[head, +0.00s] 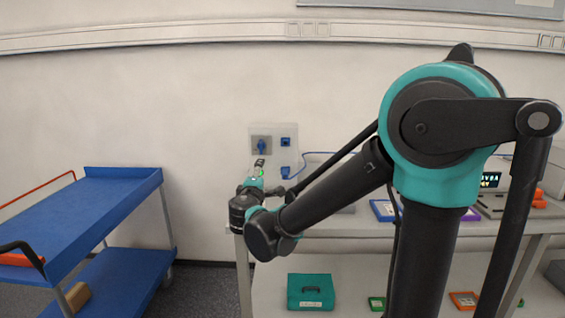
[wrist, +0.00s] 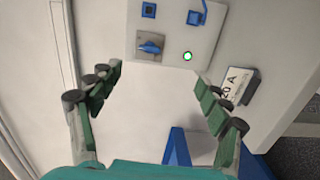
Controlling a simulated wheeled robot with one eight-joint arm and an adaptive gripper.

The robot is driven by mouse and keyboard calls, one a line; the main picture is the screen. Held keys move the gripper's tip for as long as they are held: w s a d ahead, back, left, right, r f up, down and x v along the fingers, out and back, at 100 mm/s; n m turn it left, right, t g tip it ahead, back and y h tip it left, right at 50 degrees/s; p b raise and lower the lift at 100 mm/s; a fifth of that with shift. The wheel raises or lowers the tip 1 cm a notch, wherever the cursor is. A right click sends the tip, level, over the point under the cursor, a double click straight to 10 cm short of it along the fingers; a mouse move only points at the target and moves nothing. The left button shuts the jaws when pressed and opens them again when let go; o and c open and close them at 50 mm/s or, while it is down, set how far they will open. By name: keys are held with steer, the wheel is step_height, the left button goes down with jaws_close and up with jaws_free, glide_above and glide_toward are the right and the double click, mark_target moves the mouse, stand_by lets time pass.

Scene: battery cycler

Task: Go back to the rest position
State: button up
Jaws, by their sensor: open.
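My gripper (wrist: 160,85) is open and empty in the wrist view, its two green-padded fingers spread wide. Between and beyond the fingertips is a wall panel (wrist: 172,62) with a blue rotary switch (wrist: 150,47), a lit green lamp (wrist: 187,56) and blue sockets. In the head view my arm reaches out to the left toward the same panel (head: 274,155). The gripper end is small there and partly hidden by my wrist. The fingers appear apart from the panel.
A blue two-shelf cart (head: 100,205) stands at the left. A grey bench (head: 350,224) stands behind my arm, with a blue-framed item (head: 383,211) and a display (head: 491,180) on it. A teal case (head: 310,291) sits on its lower shelf. A "20 A" label (wrist: 236,84) shows beside the right finger.

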steer(key=s+d+f+m+g+h, duration=0.1)
steer(key=s+d+f+m+g, duration=0.2)
steer(key=d+f, duration=0.35)
steer(key=s+d+f+m+g+h, duration=0.1)
steer(key=s+d+f+m+g, duration=0.2)
steer(key=d, duration=0.7)
steer(key=s+d+f+m+g+h, duration=0.1)
steer(key=s+d+f+m+g, duration=0.2)
steer(key=d+f, duration=0.4)
steer(key=s+d+f+m+g+y, duration=0.1)
steer(key=s+f+m+g+y, duration=0.1)
steer(key=s, duration=0.6)
steer(key=s+d+f+m+g+y, duration=0.1)
steer(key=s+f+m+g+y, duration=0.1)
steer(key=s+f+m, duration=0.3)
steer(key=s+f, duration=0.2)
steer(key=s, duration=0.1)
steer(key=shift+s+d+f+y, duration=0.2)
steer(key=shift+s+d+y, duration=0.05)
steer(key=shift+d+y, duration=0.05)
